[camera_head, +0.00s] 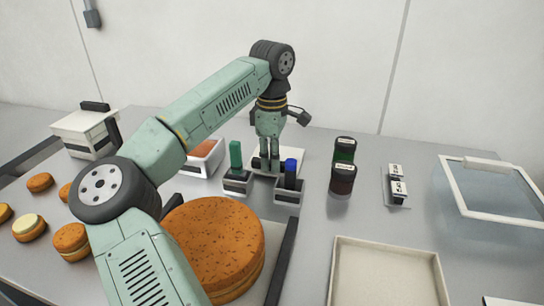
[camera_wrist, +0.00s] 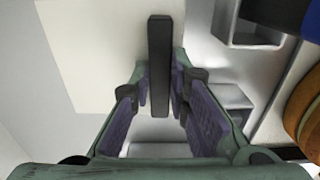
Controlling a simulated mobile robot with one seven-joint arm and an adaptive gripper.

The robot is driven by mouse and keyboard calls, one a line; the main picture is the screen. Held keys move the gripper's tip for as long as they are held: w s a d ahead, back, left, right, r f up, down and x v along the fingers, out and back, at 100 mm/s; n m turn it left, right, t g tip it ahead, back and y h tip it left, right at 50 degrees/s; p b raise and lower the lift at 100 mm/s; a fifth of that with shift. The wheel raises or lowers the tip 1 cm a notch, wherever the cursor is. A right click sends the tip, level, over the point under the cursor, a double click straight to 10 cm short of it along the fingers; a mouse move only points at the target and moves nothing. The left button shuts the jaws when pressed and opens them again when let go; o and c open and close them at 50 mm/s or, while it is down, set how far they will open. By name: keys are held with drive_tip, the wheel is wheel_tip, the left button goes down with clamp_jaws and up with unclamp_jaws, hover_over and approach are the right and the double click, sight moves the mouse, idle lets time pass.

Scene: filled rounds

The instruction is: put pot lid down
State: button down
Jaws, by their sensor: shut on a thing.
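The pot lid (camera_head: 293,158) is a flat, pale cream square under my gripper (camera_head: 270,166) in the head view. In the wrist view the lid (camera_wrist: 90,50) fills the upper left, and its dark bar handle (camera_wrist: 159,60) runs between the two fingers. My gripper (camera_wrist: 160,105) is shut on that handle and points downward. The lid looks level and low over the counter, behind two small holders; I cannot tell whether it touches the counter.
Holders with a green-handled tool (camera_head: 236,158) and a blue-topped tool (camera_head: 291,172) stand close in front. A large brown round (camera_head: 215,240), a cream tray (camera_head: 388,242), a glass-topped box (camera_head: 495,185) and a white box (camera_head: 85,132) surround the area.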

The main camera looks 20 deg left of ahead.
drive_tip(key=shift+f, duration=0.15)
drive_tip(key=c, duration=1.5)
unclamp_jaws()
drive_tip(key=shift+c, duration=0.2)
wheel_tip(320, 180, up, 12)
drive_tip(key=b, duration=0.1)
drive_tip(key=shift+r, duration=0.2)
